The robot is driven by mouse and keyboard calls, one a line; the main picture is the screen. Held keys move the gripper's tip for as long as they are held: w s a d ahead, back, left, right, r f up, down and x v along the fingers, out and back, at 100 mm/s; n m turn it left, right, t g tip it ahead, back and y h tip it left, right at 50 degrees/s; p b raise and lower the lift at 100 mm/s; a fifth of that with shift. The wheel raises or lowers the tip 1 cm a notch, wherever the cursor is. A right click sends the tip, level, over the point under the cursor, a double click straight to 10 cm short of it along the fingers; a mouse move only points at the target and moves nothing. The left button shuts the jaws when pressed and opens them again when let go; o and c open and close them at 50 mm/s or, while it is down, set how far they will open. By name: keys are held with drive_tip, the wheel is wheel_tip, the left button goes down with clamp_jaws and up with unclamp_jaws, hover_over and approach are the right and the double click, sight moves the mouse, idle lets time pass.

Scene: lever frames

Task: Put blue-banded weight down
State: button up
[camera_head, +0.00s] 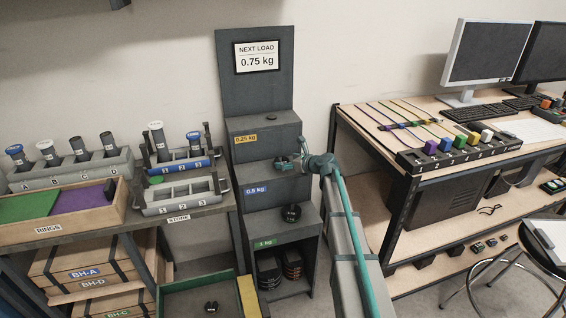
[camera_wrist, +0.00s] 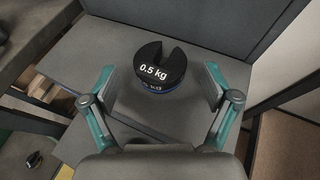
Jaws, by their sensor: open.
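A dark slotted weight marked 0.5 kg (camera_wrist: 160,62) sits on a grey step in the wrist view. Beneath it shows a second marked edge with a blue band (camera_wrist: 157,88), so it appears to lie on another weight. My gripper (camera_wrist: 160,76) is open, its teal-backed fingers apart on both sides of the weight, with visible gaps. In the head view my gripper (camera_head: 288,161) is over the step with the blue 0.5 kg label (camera_head: 256,189). The weight there is mostly hidden by the gripper.
The stepped grey stand (camera_head: 258,75) has a sign reading NEXT LOAD 0.75 kg. A small weight (camera_head: 271,118) is on the 0.25 kg step, and a dark weight (camera_head: 291,213) is on the lower step. The store rack (camera_head: 180,207) stands left, a desk (camera_head: 365,128) right.

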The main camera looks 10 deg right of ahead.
drive_tip(key=v, duration=0.8)
drive_tip(key=shift+s, duration=0.2)
drive_tip(key=shift+d, duration=0.1)
drive_tip(key=s+a+f+n+g+h, duration=0.2)
drive_tip(key=s+f+n+g, duration=0.3)
drive_tip(key=s+f+n, duration=0.7)
drive_tip(key=s+a+f+n+g+h, duration=0.15)
drive_tip(key=s+f+n+g, duration=0.25)
drive_tip(key=s+f+n, duration=0.8)
drive_tip(key=s+a+f+n+g+h, duration=0.1)
drive_tip(key=s+f+g, duration=0.2)
drive_tip(key=s, duration=1.1)
drive_tip(key=s+f+n+g+h+p, duration=0.1)
drive_tip(key=s+f+n+g, duration=0.1)
drive_tip(key=s+f, duration=0.7)
drive_tip(key=s+a+f+n+g+h+p, duration=0.1)
drive_tip(key=s+f+g, duration=0.3)
drive_tip(key=s, duration=1.5)
wheel_tip(320, 180, down, 3)
drive_tip(key=shift+a+n+h, duration=0.3)
drive_tip(key=shift+n+h, duration=0.05)
drive_tip(key=shift+n, duration=0.35)
